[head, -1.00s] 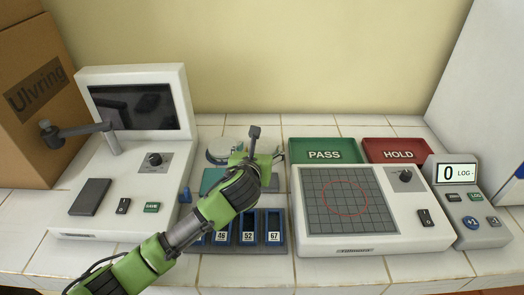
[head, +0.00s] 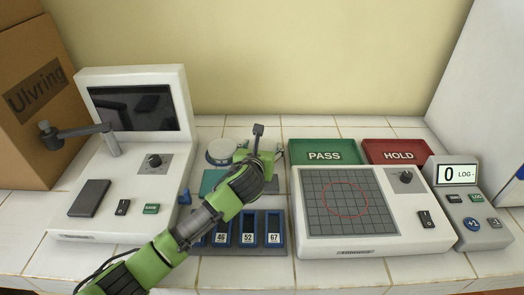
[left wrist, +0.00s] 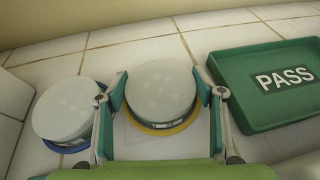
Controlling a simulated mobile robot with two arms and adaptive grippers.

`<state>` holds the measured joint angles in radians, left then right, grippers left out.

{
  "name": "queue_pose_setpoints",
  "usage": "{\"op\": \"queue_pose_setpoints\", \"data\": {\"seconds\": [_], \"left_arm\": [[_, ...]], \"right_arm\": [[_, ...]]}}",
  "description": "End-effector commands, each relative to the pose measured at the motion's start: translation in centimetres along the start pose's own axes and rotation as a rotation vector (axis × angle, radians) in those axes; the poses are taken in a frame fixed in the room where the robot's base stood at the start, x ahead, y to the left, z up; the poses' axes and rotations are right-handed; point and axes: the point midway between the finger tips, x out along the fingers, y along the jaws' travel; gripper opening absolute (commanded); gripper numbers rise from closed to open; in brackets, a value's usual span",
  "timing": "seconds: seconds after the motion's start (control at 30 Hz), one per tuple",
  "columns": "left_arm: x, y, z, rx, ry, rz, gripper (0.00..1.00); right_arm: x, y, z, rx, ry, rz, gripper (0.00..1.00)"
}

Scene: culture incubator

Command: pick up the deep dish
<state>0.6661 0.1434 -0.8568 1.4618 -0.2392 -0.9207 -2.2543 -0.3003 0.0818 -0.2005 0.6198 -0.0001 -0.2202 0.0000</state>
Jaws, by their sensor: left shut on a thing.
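My left gripper (head: 258,156) reaches over the back of the counter, between the screen machine and the green PASS tray. In the left wrist view the fingers of my left gripper (left wrist: 161,84) are on either side of a round white-topped dish with a yellow base ring (left wrist: 160,92), and they are shut on it. The dish looks level; I cannot tell if it is off the counter. A second white-topped dish with a blue base ring (left wrist: 68,110) stands left of the gripper; it also shows in the head view (head: 221,150). My gripper hides the held dish in the head view. My right gripper is not in view.
The green PASS tray (left wrist: 262,98) is close on the right, with the red HOLD tray (head: 395,146) beyond it. A screen machine (head: 170,130) stands left, a grid-topped device (head: 375,244) right. A numbered rack (head: 273,249) lies under my forearm.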

Motion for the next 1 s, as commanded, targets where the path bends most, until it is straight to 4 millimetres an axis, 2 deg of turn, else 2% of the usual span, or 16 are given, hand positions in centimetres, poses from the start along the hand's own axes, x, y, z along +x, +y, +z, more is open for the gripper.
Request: {"op": "queue_pose_setpoints", "data": {"seconds": [0.27, 0.43, 0.57, 0.73, 1.0], "left_arm": [[-0.4, 0.0, 1.1, 0.001, -0.003, 0.000, 0.37], [-1.4, 0.1, 3.5, 0.001, -0.007, 0.000, 0.37], [-3.8, 0.5, 4.5, 0.001, -0.006, -0.001, 0.37], [-8.1, 1.3, 6.9, 0.001, -0.008, -0.001, 0.37], [-13.6, 2.7, 6.8, 0.002, -0.003, 0.000, 0.37]], "right_arm": [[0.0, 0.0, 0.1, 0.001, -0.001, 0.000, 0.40], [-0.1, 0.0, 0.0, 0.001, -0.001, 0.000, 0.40], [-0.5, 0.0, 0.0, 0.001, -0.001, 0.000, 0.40], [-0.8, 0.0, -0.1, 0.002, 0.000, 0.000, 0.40], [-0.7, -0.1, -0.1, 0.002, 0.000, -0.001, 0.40]]}}
